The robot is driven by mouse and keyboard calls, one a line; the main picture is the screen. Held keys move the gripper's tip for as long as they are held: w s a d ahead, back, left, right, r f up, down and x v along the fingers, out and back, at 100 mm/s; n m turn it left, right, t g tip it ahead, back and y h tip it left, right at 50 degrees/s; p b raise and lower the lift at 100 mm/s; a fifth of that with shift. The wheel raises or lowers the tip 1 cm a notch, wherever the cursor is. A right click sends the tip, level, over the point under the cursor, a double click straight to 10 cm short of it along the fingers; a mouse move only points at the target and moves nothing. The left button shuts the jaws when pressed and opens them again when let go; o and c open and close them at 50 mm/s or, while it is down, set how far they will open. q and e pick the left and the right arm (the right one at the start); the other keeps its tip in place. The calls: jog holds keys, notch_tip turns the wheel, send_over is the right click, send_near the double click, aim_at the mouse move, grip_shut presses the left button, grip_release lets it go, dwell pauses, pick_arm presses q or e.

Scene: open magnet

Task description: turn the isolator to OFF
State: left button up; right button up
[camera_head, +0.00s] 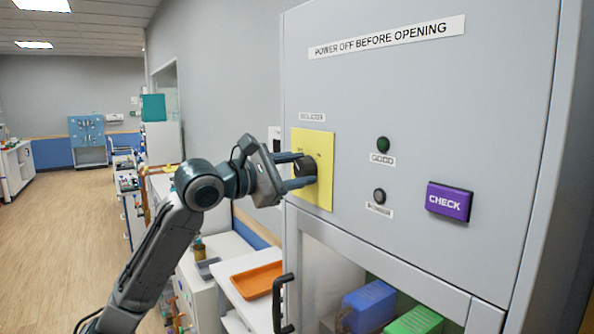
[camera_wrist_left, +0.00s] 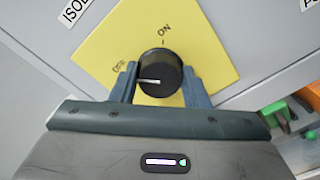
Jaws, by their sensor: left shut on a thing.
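The isolator is a round black knob (camera_head: 305,166) on a yellow plate (camera_head: 325,185) on the grey cabinet front. My left gripper (camera_head: 297,171) reaches it from the left, one finger above and one below. In the left wrist view the gripper (camera_wrist_left: 158,76) is shut on the knob (camera_wrist_left: 165,67), a finger on each side. The knob's white pointer line points left, roughly toward the OFF label (camera_wrist_left: 118,66). The ON label (camera_wrist_left: 165,30) lies beyond the knob. The left finger hides part of the plate beside OFF. My right gripper is not in view.
The cabinet (camera_head: 470,110) carries a dark green lamp (camera_head: 383,144), a dark lamp (camera_head: 379,196) and a purple CHECK button (camera_head: 449,201). A black handle (camera_head: 283,303) sticks out below. An orange tray (camera_head: 256,280) lies on a counter. The floor at left is open.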

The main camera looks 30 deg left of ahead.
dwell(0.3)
pick_arm(q)
jog(key=o, duration=1)
jog(key=shift+c, duration=0.2)
jog(key=shift+s+a, duration=0.1)
jog(key=b+v, duration=0.9)
jog(key=v, duration=0.1)
jog(key=shift+s+b, duration=0.25)
jog(key=shift+b, duration=0.05)
jog(key=shift+a+f, duration=0.1)
